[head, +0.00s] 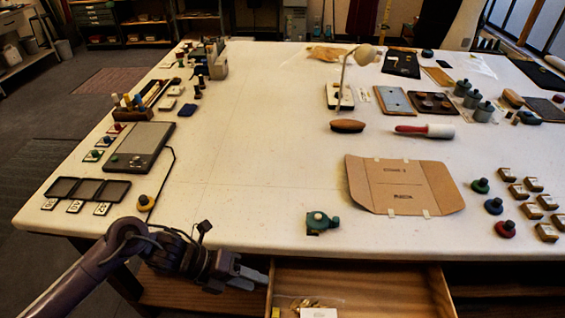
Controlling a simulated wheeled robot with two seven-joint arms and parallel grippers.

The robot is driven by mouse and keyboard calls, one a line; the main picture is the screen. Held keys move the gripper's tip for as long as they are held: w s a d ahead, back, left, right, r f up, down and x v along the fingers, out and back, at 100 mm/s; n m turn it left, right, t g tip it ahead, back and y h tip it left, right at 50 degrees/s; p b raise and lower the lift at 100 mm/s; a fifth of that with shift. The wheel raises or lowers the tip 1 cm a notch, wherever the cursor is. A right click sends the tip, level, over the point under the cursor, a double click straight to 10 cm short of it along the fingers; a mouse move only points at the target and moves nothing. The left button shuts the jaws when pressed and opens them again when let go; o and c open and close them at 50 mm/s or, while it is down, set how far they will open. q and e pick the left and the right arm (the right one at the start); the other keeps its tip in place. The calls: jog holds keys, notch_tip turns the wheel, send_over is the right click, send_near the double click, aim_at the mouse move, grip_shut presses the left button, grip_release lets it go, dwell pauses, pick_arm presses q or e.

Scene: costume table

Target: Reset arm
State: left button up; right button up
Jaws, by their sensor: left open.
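My left arm comes in from the lower left, and its gripper (254,278) is at the table's front edge, beside the left wall of an open wooden drawer (385,290). The left gripper is open, and I see nothing held in it. I cannot tell whether it touches the drawer. My right arm and gripper are not in view.
The white table (250,200) has clear room in its middle. Near the front edge are a teal device (320,220) and a cardboard folder (403,186). A grey flat device (139,147) and black trays (88,189) are at left. A clear bag (300,304) lies in the drawer.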

pick_arm(q)
jog(key=w+d+r+n+t+y, duration=0.15)
jog(key=n+t, duration=0.25)
jog(key=n, duration=0.4)
jog(key=w+r+n+t+y, duration=0.1)
jog(key=w+n+t+y, duration=0.25)
jog(key=n, duration=0.45)
jog(key=s+a+n+g+y, duration=0.5)
jog(key=s+a+n, duration=0.7)
jog(key=n, duration=0.7)
notch_tip(320, 180, down, 30)
jog(key=s, duration=0.2)
jog(key=s+a+f+m+g, duration=0.1)
jog(key=s+a+f+g, duration=0.1)
jog(key=s+f, duration=1.7)
jog(key=shift+s+a+f+y+b, duration=0.3)
jog(key=shift+s+a+b, duration=0.1)
jog(key=shift+s+a, duration=0.05)
